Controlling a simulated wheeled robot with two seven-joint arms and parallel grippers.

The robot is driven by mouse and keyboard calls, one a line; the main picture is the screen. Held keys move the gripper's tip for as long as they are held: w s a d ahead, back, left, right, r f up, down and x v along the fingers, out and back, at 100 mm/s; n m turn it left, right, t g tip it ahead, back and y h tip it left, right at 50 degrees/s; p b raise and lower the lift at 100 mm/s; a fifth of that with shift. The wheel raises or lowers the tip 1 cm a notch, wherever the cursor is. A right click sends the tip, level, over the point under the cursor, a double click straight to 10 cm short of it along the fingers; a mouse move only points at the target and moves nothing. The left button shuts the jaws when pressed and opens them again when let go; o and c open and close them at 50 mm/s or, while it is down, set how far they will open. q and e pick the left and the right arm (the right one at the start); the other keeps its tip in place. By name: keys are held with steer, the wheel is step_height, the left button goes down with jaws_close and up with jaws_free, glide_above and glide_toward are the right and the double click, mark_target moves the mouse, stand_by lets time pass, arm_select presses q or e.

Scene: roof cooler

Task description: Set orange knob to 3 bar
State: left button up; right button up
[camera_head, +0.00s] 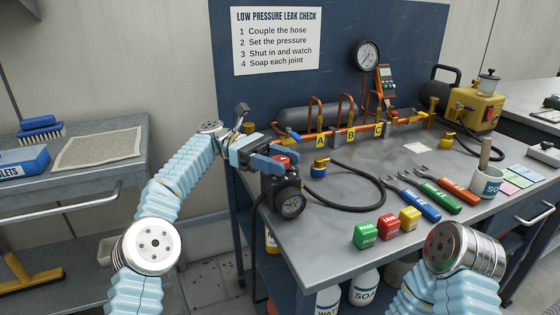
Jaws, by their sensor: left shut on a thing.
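The orange knob (293,157) sits on top of a dark regulator (279,186) at the table's left front corner. Only a small part of the knob shows between my fingers. My left gripper (284,158), light blue, comes in from the left and is shut on the knob. The regulator's round gauge (291,205) faces the front. Its needle and figures are too small to read. Part of my right arm shows at the bottom right, but its gripper is out of view.
On the grey workbench (330,235) a black hose (375,190) curls behind the regulator. A pipe rig with a gauge (366,55) stands at the back.

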arm_select(q)
steer(key=shift+f, duration=0.1)
steer(key=o, duration=0.9)
step_height(320, 180, up, 2)
steer(key=shift+d, duration=0.15)
steer(key=shift+r, duration=0.5)
steer(key=s+r+b, duration=0.8)
steer(key=s+r, duration=0.2)
steer(key=s, duration=0.4)
